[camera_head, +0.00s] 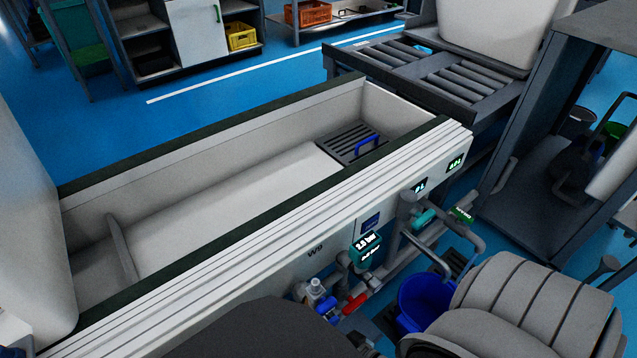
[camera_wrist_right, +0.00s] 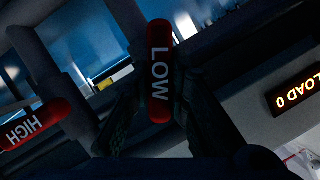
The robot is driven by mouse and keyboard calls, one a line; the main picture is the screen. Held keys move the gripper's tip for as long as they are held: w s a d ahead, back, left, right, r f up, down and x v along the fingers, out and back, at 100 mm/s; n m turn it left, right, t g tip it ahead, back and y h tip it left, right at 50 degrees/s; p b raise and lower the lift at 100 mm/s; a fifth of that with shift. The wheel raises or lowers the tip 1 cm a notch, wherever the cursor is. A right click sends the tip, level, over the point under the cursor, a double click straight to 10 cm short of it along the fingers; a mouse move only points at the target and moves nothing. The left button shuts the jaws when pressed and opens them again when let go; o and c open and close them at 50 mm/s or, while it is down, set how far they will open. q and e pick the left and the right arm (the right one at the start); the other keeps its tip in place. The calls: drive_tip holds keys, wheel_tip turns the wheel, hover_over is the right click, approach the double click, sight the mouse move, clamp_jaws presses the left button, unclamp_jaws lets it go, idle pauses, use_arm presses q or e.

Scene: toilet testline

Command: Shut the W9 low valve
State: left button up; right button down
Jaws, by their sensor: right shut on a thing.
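In the right wrist view a red valve handle marked LOW (camera_wrist_right: 159,62) stands between the two dark fingers of my right gripper (camera_wrist_right: 158,108), which is shut on it. A second red handle, marked HIGH (camera_wrist_right: 35,126), is at the left of that view, apart from the gripper. My left gripper is not in view.
A display reading 2.5 bar (camera_head: 367,248) sits above the pipes. A blue bucket (camera_head: 425,300) stands right of them. The long trough (camera_head: 240,195) has a blue-handled grate (camera_head: 352,142) at its far end. In the wrist view a lit LOAD 0 display (camera_wrist_right: 296,90) is at the right.

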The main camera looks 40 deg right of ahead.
drive_tip(key=shift+m, duration=0.3)
idle(0.4)
drive_tip(key=c, duration=1.5)
unclamp_jaws()
drive_tip(key=shift+s, duration=0.1)
drive_tip(key=v, duration=1.2)
drive_tip(key=shift+d, duration=0.15)
